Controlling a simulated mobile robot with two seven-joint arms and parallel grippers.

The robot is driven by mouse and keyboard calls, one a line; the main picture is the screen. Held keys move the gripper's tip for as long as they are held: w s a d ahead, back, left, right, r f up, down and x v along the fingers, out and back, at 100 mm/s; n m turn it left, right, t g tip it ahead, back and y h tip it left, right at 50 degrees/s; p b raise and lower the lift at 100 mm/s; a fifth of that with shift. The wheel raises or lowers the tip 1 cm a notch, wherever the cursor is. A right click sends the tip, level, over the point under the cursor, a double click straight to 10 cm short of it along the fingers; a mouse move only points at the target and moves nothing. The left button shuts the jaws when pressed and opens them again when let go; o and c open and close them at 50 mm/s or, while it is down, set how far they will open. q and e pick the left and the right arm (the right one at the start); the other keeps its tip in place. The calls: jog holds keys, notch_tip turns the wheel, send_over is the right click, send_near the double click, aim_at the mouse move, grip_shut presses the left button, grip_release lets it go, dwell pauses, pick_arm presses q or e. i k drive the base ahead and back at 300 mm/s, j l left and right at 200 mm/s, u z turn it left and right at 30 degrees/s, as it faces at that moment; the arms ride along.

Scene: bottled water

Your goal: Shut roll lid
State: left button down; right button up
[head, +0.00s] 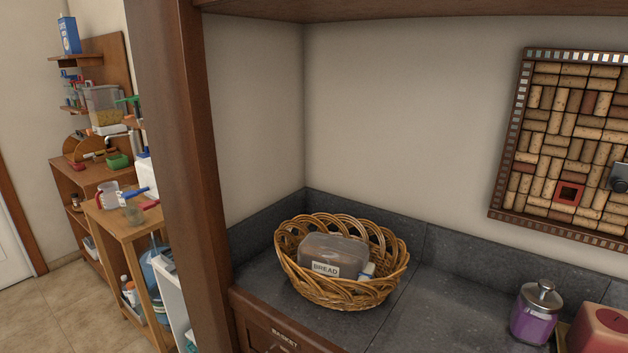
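No roll lid can be clearly made out in the head view. A small wooden box with a rounded side (78,145) stands on the shelf unit at the far left. It is too small and partly covered to tell whether it has a roll lid or how that stands. Neither of my grippers is in view.
A purple jar (533,318) and a red block-like item (602,330) are at lower right. A thick wooden post (180,150) separates the counter from the cluttered left side.

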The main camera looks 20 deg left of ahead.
aim_at(78, 135)
jog(key=j+z, duration=0.1)
jog(key=j, duration=2.6)
jog(key=i+j, duration=0.15)
jog(key=j, duration=0.6)
jog(key=i+j+z, duration=0.1)
jog(key=j, duration=0.65)
jog(key=i+j, duration=0.15)
jog(key=j, duration=0.65)
jog(key=i+j+z, duration=0.1)
jog(key=j, duration=0.65)
jog(key=i+j, duration=0.15)
jog(key=j, duration=0.6)
jog(key=i+j+z, duration=0.1)
jog(key=j, duration=0.7)
